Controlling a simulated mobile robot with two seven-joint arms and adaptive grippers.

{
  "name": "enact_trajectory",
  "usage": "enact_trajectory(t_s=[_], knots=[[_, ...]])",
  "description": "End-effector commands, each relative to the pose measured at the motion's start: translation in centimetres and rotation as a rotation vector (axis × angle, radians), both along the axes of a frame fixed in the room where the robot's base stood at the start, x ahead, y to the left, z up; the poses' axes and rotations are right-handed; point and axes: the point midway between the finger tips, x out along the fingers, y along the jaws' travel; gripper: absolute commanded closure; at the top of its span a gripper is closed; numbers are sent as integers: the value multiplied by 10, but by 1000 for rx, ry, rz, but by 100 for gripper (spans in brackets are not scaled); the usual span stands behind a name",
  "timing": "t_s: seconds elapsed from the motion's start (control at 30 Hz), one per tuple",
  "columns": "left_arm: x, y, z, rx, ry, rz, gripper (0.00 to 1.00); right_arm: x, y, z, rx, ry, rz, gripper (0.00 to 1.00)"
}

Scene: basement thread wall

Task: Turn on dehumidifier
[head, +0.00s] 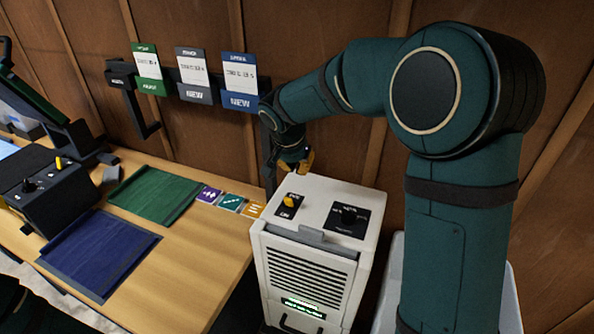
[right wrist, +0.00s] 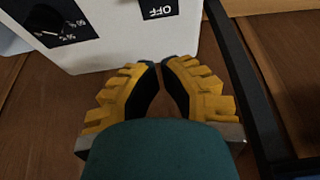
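The white dehumidifier (head: 268,262) stands upright at the lower middle of the head view. Its top has a yellow switch (head: 290,201) on a black plate marked ON and a black dial (head: 349,216). A small green display is lit low on its front. My right gripper (head: 296,162) is just behind the top's rear edge, apart from the switch. In the right wrist view its yellow fingers (right wrist: 161,64) are nearly together at the tips with nothing between them. The white top (right wrist: 110,45) with an OFF label is beyond them. My left gripper is out of view.
A wooden bench (head: 195,255) left of the dehumidifier holds a green mat (head: 157,193), a blue mat (head: 98,255), small coloured cards (head: 230,203) and a black control box (head: 45,187). Tags (head: 240,80) hang on the wooden wall close behind.

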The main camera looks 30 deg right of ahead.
Motion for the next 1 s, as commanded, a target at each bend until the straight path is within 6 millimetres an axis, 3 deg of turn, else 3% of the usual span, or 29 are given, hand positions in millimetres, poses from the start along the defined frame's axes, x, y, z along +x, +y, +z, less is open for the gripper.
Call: enact_trajectory(t_s=[0.1,0.33,1.0], knots=[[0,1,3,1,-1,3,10,-10,12,21,3,-4,4,100],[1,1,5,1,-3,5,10,-22,25,41,1,-1,2,100],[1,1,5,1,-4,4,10,-25,28,45,0,0,-1,100]])
